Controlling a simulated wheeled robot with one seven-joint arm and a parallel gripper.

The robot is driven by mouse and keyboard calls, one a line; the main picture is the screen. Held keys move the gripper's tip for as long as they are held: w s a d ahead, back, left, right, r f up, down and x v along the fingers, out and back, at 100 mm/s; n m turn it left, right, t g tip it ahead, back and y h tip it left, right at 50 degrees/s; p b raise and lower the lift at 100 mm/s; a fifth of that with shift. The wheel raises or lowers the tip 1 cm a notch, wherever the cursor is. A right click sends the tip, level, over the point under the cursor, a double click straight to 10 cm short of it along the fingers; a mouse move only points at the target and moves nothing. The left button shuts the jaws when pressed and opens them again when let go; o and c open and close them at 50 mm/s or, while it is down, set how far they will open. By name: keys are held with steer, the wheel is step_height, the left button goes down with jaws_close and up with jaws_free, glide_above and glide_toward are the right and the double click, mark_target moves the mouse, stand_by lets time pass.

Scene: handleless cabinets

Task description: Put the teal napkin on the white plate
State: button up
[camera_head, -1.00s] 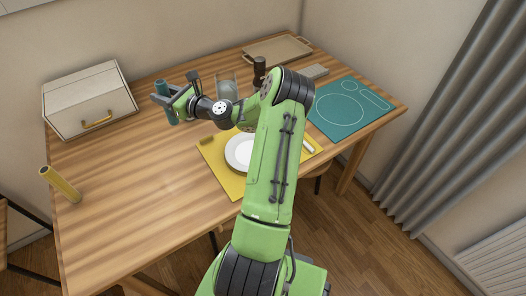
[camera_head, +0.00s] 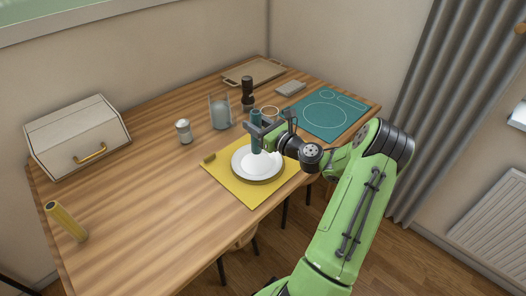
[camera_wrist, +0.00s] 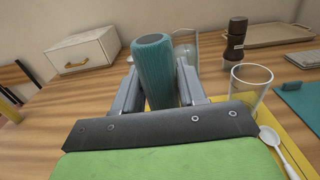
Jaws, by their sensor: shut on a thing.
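The teal napkin, a rolled upright cylinder (camera_wrist: 155,72), is between the two fingers of my gripper (camera_wrist: 160,85) in the wrist view. In the head view the napkin (camera_head: 256,130) stands upright in my gripper (camera_head: 262,132), in front of or above the far part of the white plate. My gripper is shut on it. The white plate (camera_head: 241,168) lies on the yellow placemat (camera_head: 253,196). Whether the napkin's lower end touches the plate cannot be told. The plate is hidden in the wrist view.
A pepper mill (camera_head: 247,95), a glass pitcher (camera_head: 220,112), a white-lidded jar (camera_head: 184,131) and a drinking glass (camera_wrist: 247,84) stand nearby. A teal mat (camera_head: 335,113) is at right, a bread box (camera_head: 75,140) at left.

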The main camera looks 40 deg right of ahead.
step_height(320, 180, down, 6)
steer(key=shift+r+b, duration=0.25)
steer(key=shift+b, duration=0.8)
steer(key=shift+r, duration=0.1)
steer(key=o, duration=1)
steer(key=shift+o, duration=0.2)
